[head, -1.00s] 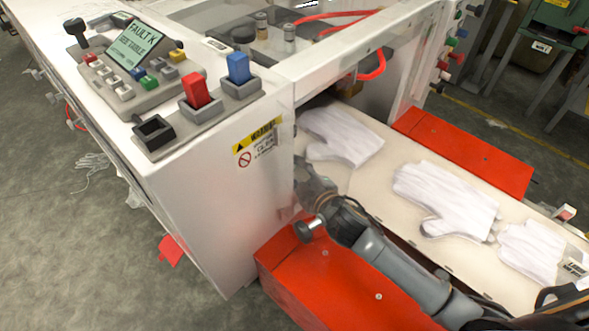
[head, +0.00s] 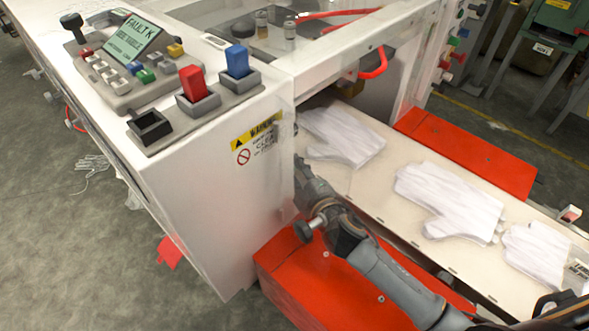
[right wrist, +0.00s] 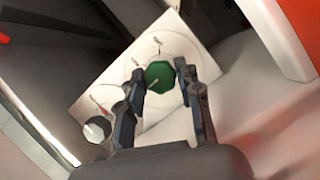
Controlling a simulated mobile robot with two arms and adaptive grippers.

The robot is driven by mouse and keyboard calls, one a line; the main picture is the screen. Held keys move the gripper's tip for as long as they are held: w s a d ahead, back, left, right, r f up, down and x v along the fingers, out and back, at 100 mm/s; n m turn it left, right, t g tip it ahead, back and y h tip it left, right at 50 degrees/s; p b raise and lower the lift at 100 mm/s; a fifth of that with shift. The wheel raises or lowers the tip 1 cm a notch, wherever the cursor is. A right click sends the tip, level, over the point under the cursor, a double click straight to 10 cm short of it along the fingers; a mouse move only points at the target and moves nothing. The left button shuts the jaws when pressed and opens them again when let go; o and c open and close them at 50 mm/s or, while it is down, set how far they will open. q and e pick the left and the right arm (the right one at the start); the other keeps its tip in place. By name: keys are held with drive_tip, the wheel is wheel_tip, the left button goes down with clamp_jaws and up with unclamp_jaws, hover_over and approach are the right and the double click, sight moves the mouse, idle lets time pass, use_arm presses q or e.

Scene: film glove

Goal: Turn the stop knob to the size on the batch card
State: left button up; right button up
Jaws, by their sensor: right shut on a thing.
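The green knob (right wrist: 159,77) sits on a pale plate (right wrist: 120,82) with a curved line and small marks around it, in the right wrist view. A pale pointer line shows on the knob's face; the marks are too blurred to read. My right gripper (right wrist: 160,73) is shut on the green knob, one finger on each side. In the head view my right arm reaches to the machine's side by the belt, and the knob is hidden there.
White gloves (head: 450,200) lie on the cream belt (head: 372,190). Red guards (head: 465,150) flank it. A control panel with a screen (head: 132,38) and red (head: 192,82) and blue (head: 237,60) rockers tops the white machine. A grey-white round knob (right wrist: 97,129) is near the plate's corner.

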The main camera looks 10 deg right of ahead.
drive_tip(key=o, duration=1.2)
drive_tip(key=shift+c, duration=0.2)
